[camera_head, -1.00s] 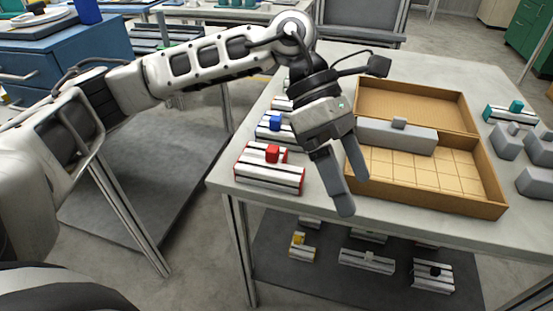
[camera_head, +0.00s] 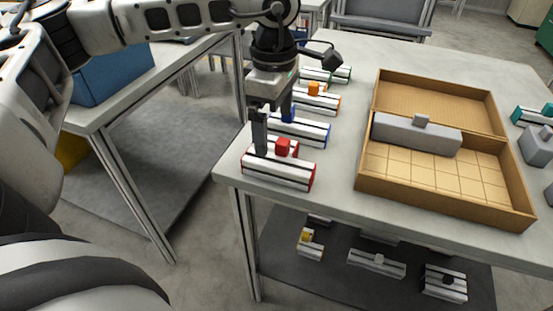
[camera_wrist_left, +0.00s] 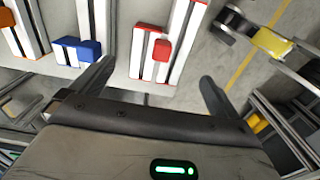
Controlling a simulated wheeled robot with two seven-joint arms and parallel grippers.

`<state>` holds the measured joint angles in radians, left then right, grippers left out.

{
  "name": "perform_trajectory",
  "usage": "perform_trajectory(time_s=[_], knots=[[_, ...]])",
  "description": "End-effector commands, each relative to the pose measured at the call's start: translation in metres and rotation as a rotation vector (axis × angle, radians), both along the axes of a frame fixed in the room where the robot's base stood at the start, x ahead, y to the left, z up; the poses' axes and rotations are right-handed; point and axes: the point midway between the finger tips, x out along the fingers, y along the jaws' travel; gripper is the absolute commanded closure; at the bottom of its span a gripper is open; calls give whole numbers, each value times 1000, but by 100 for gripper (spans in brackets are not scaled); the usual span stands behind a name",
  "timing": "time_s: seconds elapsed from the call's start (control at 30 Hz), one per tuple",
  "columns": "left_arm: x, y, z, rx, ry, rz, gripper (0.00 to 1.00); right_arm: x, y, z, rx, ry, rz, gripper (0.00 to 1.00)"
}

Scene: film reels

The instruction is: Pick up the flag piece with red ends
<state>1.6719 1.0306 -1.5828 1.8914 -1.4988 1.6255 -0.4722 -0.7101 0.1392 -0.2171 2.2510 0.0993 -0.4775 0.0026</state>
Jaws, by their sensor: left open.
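The flag piece with red ends (camera_head: 277,172) is a white-and-black striped block with a small red cube on top. It lies at the near left corner of the table. My left gripper (camera_head: 272,122) is open and points down just over the back-left part of this piece. In the left wrist view the red-ended piece (camera_wrist_left: 160,72) shows between the two spread fingers (camera_wrist_left: 152,86), toward the top. Part of the piece is hidden behind a finger in the head view. I cannot tell if a finger touches it.
A blue-ended piece (camera_head: 305,129) lies just behind, then an orange-ended one (camera_head: 322,102) and a green-ended one (camera_head: 340,74). A cardboard box (camera_head: 440,205) with a grey bar (camera_head: 416,135) stands to the right. Several pieces lie on the lower shelf (camera_head: 330,276).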

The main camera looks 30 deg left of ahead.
Motion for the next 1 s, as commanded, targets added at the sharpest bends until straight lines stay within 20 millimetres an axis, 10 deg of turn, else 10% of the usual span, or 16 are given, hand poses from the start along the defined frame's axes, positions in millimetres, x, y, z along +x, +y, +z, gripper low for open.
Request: perform_trajectory(time_s=[0.77,1.0], knots=[[2,-4,-59,0,0,1,0,-2,0,-4,-1,9,1,100],[2,-4,-59,0,0,0,53,-2,0,-4,-1,9,1,100]])
